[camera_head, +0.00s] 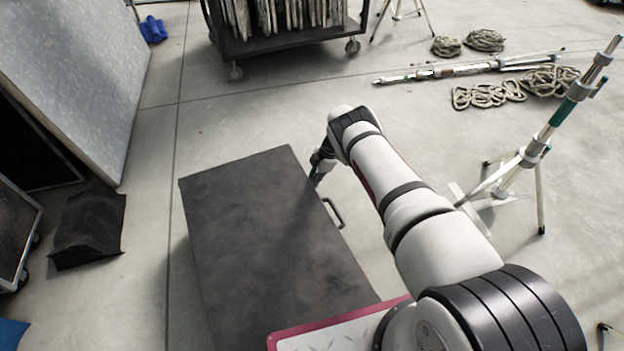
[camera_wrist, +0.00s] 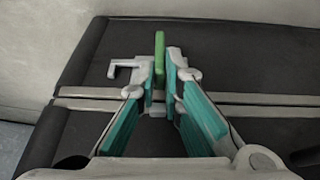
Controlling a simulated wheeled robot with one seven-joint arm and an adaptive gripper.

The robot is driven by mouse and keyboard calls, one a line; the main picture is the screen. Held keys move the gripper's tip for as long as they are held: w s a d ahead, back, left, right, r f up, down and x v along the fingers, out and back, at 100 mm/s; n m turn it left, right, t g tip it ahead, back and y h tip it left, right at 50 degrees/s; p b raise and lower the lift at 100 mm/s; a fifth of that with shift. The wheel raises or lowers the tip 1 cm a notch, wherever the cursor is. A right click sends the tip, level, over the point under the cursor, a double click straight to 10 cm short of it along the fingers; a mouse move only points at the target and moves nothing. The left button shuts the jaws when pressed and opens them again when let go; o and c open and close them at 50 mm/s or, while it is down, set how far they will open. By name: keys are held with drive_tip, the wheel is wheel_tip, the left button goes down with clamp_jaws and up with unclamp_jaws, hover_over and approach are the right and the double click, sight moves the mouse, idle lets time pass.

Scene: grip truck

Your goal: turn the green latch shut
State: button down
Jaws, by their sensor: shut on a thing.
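The green latch (camera_wrist: 159,52) shows in the wrist view as a slim upright bar between the fingertips of my gripper (camera_wrist: 160,75). My gripper is shut on the latch, with its teal and grey fingers on either side. The latch is on the side of a dark case (camera_wrist: 240,60), by a pale metal strip (camera_wrist: 250,99). In the head view the dark case (camera_head: 265,240) stands on the floor, and my gripper (camera_head: 318,172) is at its right side near the far corner. The latch is hidden in that view.
A grey hook-shaped piece (camera_wrist: 122,67) sits just left of the latch. A case handle (camera_head: 335,213) sticks out nearer me. A tripod stand (camera_head: 540,150), ropes (camera_head: 490,95) and a loaded cart (camera_head: 285,42) stand beyond. Floor between them is clear.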

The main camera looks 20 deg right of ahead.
drive_tip(key=shift+s+d+f+n+t+y+p, duration=0.1)
drive_tip(key=shift+s+f+n+t+y+p, duration=0.2)
drive_tip(key=shift+t+p, duration=1.1)
drive_tip(key=shift+s+d+f+n+t+y+p, duration=0.1)
drive_tip(key=shift+s+n+t+y+p, duration=0.35)
drive_tip(key=shift+t+p, duration=0.95)
drive_tip(key=shift+s+d+f+n+t+y+p, duration=0.15)
drive_tip(key=shift+s+t+p, duration=0.35)
drive_tip(key=shift+t+p, duration=0.9)
drive_tip(key=shift+a+p, duration=0.1)
drive_tip(key=shift+p, duration=0.35)
drive_tip(key=c, duration=1.7)
unclamp_jaws()
